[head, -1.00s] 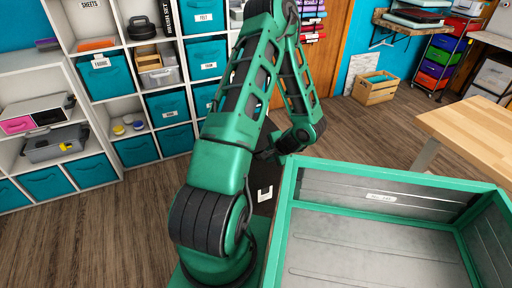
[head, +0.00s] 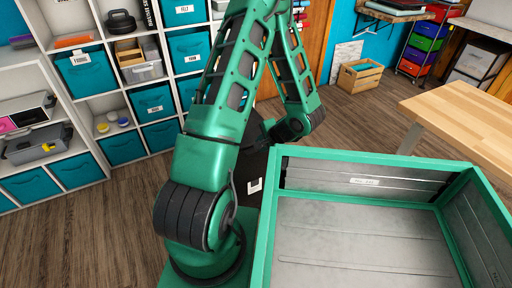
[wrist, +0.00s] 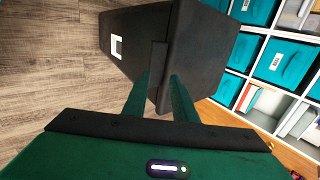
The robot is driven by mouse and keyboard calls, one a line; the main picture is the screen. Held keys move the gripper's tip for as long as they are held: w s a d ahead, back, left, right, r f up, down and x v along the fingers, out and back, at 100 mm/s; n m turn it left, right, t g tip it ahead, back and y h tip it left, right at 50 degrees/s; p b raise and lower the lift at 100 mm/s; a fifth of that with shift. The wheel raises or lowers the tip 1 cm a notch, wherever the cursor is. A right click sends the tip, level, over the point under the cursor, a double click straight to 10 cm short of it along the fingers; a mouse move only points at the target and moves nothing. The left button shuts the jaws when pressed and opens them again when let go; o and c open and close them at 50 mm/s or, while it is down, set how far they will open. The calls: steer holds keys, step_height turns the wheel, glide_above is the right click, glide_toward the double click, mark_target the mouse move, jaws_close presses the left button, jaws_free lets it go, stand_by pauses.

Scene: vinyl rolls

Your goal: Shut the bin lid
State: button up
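The bin (wrist: 133,38) is a black box with a small white label, ahead of my gripper in the wrist view. Its dark side or lid face (wrist: 207,50) turns to the right there, with a raised strip along the near edge. I cannot tell how far the lid stands open. In the head view the bin (head: 254,166) shows only partly, behind my green arm. My gripper (wrist: 159,84) has its two green fingers apart, pointing at the bin's near edge, with nothing clearly held between them. Contact cannot be told. The fingers are hidden in the head view.
A green-framed grey metal tray (head: 365,157) fills the lower right. A wooden table (head: 465,115) stands beyond it on the right. A wooden crate (head: 361,77) is on the floor at the back. White shelves with teal boxes (head: 90,72) line the left. Wood floor is clear at lower left.

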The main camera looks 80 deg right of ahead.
steer(key=shift+v, duration=2)
steer(key=w+a+r+n+y, duration=0.2)
steer(key=w+a+r+n, duration=0.15)
steer(key=w, duration=0.45)
steer(key=w+a+r+n+y, duration=0.25)
steer(key=w+a+n, duration=0.25)
steer(key=w, duration=0.4)
steer(key=w+a+r+n+y, duration=0.2)
steer(key=w+a+r+n, duration=0.2)
steer(key=w, duration=0.4)
steer(key=a+r+n+g, duration=0.2)
steer(key=a+r+n, duration=0.3)
steer(key=a, duration=0.5)
steer(key=a+r+n+g, duration=0.2)
steer(key=a+r+n, duration=0.3)
steer(key=a+r, duration=0.3)
steer(key=a, duration=0.3)
steer(key=shift+a+r, duration=0.1)
steer(key=shift+a, duration=0.05)
